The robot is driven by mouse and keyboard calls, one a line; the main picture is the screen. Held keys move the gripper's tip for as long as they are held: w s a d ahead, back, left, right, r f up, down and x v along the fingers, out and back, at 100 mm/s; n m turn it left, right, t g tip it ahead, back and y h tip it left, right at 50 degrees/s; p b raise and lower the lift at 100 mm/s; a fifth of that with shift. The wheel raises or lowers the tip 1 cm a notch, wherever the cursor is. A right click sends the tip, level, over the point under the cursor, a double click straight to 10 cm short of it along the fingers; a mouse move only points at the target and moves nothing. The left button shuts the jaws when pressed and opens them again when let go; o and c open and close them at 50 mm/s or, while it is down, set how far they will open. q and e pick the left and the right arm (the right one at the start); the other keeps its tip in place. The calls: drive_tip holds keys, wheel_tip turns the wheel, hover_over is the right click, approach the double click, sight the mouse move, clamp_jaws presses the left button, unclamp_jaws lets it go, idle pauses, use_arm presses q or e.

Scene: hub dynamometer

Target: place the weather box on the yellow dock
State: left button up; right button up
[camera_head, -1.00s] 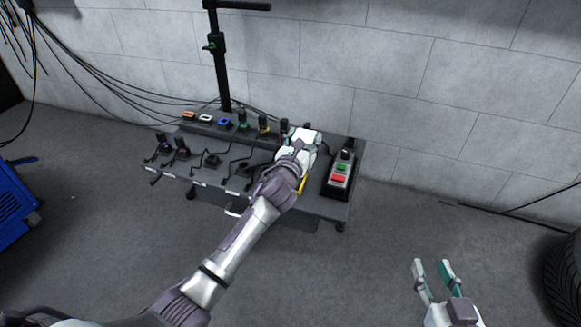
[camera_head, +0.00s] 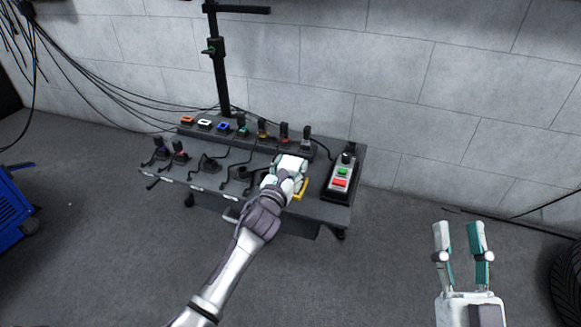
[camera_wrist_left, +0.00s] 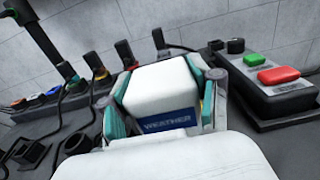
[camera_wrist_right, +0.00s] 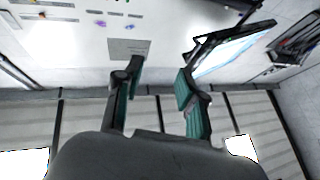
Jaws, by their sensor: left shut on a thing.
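The weather box is white with a blue "WEATHER" label, seen between the fingers in the left wrist view (camera_wrist_left: 163,95). In the head view the white box (camera_head: 291,164) shows at the end of my left arm, over the right part of the dark bench. My left gripper (camera_head: 286,176) is shut on it. A strip of the yellow dock (camera_head: 301,190) shows just beside the gripper; the rest is hidden. I cannot tell whether the box touches the dock. My right gripper (camera_head: 459,236) is open and empty, away from the bench at the right.
A control box (camera_head: 341,176) with green and red buttons stands right of the gripper on the bench (camera_head: 312,209). Several plugs and cables line the bench's back and left. A black post (camera_head: 220,75) rises behind. A blue cabinet (camera_head: 12,215) stands at the far left.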

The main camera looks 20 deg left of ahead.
use_arm(q)
drive_tip(key=o, duration=1.4)
